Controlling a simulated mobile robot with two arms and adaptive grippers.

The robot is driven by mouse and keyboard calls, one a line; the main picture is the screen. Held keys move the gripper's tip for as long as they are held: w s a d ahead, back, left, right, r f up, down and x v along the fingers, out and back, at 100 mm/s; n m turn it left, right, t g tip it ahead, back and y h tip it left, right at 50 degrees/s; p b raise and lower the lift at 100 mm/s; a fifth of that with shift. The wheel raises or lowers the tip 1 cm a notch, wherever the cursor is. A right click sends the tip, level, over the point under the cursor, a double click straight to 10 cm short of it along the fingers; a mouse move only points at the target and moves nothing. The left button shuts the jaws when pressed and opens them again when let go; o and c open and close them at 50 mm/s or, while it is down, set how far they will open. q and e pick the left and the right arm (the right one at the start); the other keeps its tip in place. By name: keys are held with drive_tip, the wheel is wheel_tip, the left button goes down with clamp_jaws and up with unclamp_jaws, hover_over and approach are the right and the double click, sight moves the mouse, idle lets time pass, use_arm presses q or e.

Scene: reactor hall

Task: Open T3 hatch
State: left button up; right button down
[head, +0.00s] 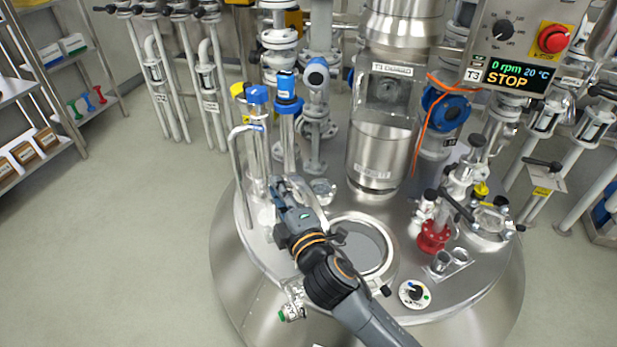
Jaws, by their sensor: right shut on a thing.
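The T3 hatch opening (378,267) is a round steel-rimmed port on top of the large steel vessel. A smooth grey surface shows inside the rim, and my right arm covers its left edge. My right gripper (283,192) is left of and beyond the opening, close to the blue-capped pipes. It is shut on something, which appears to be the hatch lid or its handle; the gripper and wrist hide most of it. I cannot make out the lid's exact angle. My left gripper is not in view.
Blue-capped pipes (287,130) and a curved steel rail (239,180) stand close to my right gripper. The T3 charge vessel (380,150) rises behind the opening. A red-based valve (433,236) and small fittings stand to the right. The floor at left is clear.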

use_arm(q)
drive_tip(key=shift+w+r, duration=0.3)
use_arm(e)
drive_tip(key=shift+n, duration=0.9)
drive_tip(key=shift+s+a+f, duration=0.1)
drive_tip(key=shift+s+a, duration=0.35)
drive_tip(key=shift+a, duration=0.35)
drive_tip(key=shift+s+a+f, duration=0.1)
drive_tip(key=shift+s+a, duration=0.3)
drive_tip(key=shift+a, duration=0.4)
drive_tip(key=shift+s+a+f, duration=0.1)
drive_tip(key=shift+s+a, duration=0.35)
drive_tip(key=shift+a, duration=0.35)
drive_tip(key=c, duration=1.4)
unclamp_jaws()
drive_tip(key=shift+f, duration=0.3)
